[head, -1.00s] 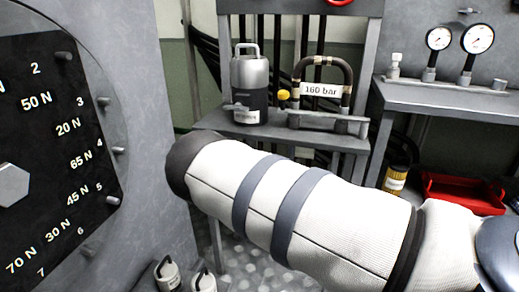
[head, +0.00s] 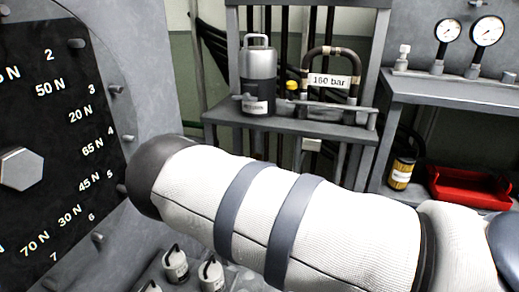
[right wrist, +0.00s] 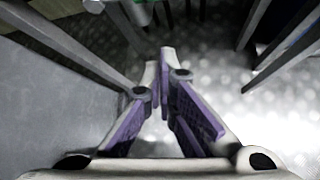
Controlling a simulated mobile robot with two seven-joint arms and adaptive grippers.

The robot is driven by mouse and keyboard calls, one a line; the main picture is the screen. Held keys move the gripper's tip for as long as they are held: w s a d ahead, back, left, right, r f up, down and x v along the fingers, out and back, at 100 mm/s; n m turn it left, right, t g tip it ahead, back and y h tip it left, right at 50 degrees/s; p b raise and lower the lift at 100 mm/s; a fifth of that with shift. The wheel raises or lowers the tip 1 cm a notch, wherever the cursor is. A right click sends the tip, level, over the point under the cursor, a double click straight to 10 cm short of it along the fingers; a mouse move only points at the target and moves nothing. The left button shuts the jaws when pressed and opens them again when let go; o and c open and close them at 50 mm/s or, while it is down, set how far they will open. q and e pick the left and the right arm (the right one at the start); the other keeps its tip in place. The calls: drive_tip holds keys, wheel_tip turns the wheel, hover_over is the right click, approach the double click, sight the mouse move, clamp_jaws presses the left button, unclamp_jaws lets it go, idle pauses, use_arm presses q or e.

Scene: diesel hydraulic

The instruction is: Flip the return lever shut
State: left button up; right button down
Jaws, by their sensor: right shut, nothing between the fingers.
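A grey-topped canister (head: 258,75) with a black lower part stands on the back shelf. A small grey lever (head: 246,97) sticks out to the left on its front, above a white label (head: 256,108) too small to read; I cannot tell for certain that it is the return lever. My right arm crosses the head view from the right, in front of and below the shelf, and its gripper is hidden there. In the right wrist view my right gripper (right wrist: 166,62) is shut and empty, with grey floor beyond its fingertips. My left gripper is not in view.
The shelf (head: 222,116) also holds a hose loop (head: 310,62) with a "160 bar" tag and a yellow knob (head: 292,86). A large numbered dial (head: 60,120) stands at left, near my arm. Gauges (head: 487,31) and a red tray (head: 467,187) are at right.

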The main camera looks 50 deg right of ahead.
drive_tip(key=v, duration=0.3)
drive_tip(key=shift+a+r, duration=0.25)
drive_tip(key=shift+a, duration=0.1)
